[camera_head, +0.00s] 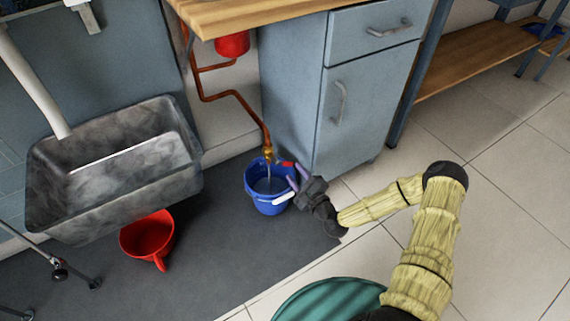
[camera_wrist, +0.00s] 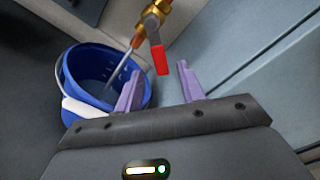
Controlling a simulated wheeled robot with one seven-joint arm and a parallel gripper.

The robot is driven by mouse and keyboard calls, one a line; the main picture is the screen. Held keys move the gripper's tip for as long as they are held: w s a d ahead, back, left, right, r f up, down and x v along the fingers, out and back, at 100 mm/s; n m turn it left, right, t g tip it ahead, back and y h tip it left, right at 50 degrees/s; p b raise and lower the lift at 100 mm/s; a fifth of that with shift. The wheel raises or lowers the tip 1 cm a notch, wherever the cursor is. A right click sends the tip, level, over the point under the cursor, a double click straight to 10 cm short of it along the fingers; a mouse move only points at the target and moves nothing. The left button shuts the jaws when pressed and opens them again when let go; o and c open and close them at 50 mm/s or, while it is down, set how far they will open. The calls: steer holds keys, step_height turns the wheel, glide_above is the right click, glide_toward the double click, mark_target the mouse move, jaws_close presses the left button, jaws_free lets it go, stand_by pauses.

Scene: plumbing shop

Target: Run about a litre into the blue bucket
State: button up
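The blue bucket (camera_head: 268,203) stands upright on the dark mat under a brass tap (camera_head: 267,150) on a copper pipe. It also shows in the wrist view (camera_wrist: 70,78), with its white handle grip at the near side. A thin stream (camera_wrist: 118,66) runs from the tap into the bucket, and water seems to lie inside; its level is hard to read. The tap's red lever (camera_wrist: 158,55) shows in the wrist view. My gripper (camera_head: 294,177) is beside the bucket's right rim. Its purple fingers (camera_wrist: 160,84) are apart and empty, just short of the lever.
A blue-grey cabinet (camera_head: 335,110) stands close behind my gripper. The tiled floor (camera_head: 490,190) at the right is clear.

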mark_target(288, 164)
steer(key=b+x, duration=0.3)
steer(key=x, duration=0.4)
steer(key=shift+f, duration=0.15)
steer(key=shift+w+a, duration=0.25)
steer(key=shift+w, duration=0.1)
jaws_close()
